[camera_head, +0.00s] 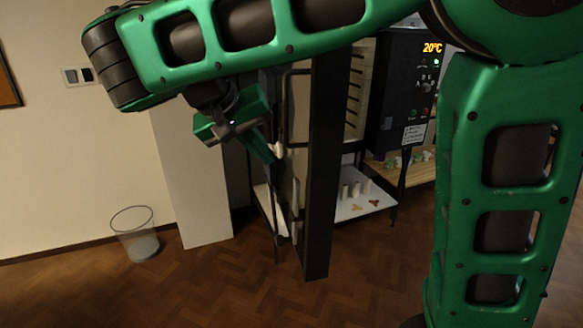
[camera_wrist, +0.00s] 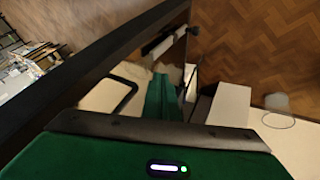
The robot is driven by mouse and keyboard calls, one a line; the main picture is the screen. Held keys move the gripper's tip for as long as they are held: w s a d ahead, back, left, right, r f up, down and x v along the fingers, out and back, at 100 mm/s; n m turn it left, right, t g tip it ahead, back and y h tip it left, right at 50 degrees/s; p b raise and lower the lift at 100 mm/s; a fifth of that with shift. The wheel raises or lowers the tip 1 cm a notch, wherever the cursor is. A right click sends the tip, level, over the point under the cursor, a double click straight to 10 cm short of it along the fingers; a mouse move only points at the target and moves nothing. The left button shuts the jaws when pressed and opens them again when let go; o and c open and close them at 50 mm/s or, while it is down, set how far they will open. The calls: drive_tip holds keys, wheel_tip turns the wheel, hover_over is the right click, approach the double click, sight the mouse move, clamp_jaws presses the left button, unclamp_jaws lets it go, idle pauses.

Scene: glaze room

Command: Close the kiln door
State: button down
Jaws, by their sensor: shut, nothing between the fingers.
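The kiln (camera_head: 399,95) stands right of centre in the head view, its dark control panel reading 20°C. Its door (camera_head: 326,165) stands open, seen nearly edge-on as a tall dark slab. In the wrist view the door edge (camera_wrist: 90,62) runs diagonally across the upper left. A dark looped bar, apparently a handle (camera_wrist: 124,97), shows beside it. My gripper (camera_head: 274,158) is shut and empty, pointing down on the left side of the door. Its green fingers (camera_wrist: 160,97) also show in the wrist view near the handle. I cannot tell whether they touch the door.
A white shelf (camera_head: 345,208) with small pieces sits low behind the door. A wooden bench (camera_head: 412,177) holds small items at right. A wire bin (camera_head: 140,240) and a pale box-like column (camera_head: 190,180) stand left. The front floor is clear.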

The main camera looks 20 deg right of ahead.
approach(303, 178)
wheel_tip(303, 178, down, 4)
drive_tip(key=w+a, duration=0.2)
drive_tip(key=shift+s+d+r, duration=0.15)
drive_tip(key=shift+s+d, duration=0.05)
drive_tip(key=shift+d, duration=0.85)
drive_tip(key=shift+s+d+r, duration=0.1)
drive_tip(key=shift+s+d, duration=0.1)
drive_tip(key=shift+d, duration=0.85)
